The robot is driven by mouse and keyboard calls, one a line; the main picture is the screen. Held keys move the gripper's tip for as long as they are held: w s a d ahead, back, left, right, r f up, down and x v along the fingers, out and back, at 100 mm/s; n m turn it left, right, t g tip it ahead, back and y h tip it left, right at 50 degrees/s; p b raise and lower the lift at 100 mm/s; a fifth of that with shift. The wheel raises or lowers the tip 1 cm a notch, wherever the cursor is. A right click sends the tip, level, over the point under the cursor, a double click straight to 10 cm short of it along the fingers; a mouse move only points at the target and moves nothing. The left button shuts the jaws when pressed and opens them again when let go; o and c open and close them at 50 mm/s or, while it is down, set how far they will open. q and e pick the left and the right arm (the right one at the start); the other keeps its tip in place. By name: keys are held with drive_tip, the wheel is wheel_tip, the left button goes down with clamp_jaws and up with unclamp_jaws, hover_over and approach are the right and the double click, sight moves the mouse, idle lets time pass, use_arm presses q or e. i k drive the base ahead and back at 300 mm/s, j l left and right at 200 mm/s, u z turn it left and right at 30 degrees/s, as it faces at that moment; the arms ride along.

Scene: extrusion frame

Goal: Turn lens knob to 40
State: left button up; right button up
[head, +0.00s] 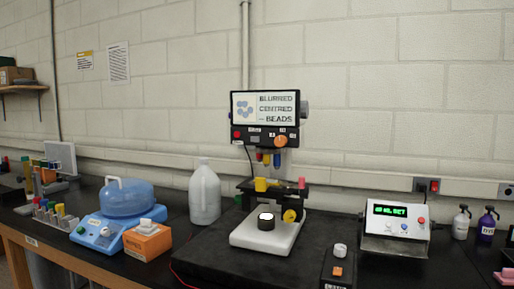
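A microscope-like device with a screen (265,107) stands at the middle of the bench; the screen reads "BLURRED CENTRED -- BEADS". An orange round knob (281,141) sits on the panel below the screen, with a red button (237,135) at its left. Red, yellow and blue lens barrels (266,158) hang beneath. A yellow block (261,184), a pink part (301,183) and a yellow wheel (289,215) are on the stage. Any lens label or number is too small to read, so I cannot tell which knob is the lens knob. Neither gripper is in view.
The white base (283,242) holds a black cylinder with a white top (266,220). A black box with a white knob (340,250) stands front right, near a display box (396,224). A jug (204,195), an orange box (148,240) and a blue device (103,237) stand left.

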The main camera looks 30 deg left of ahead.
sight(281, 140)
drive_tip(key=i+j+u, duration=0.35)
drive_tip(key=i, duration=0.2)
drive_tip(key=i+u, duration=0.35)
drive_tip(key=i, duration=0.2)
drive_tip(key=k+j+z, duration=0.5)
drive_tip(key=k+j, duration=0.2)
drive_tip(key=i, duration=0.45)
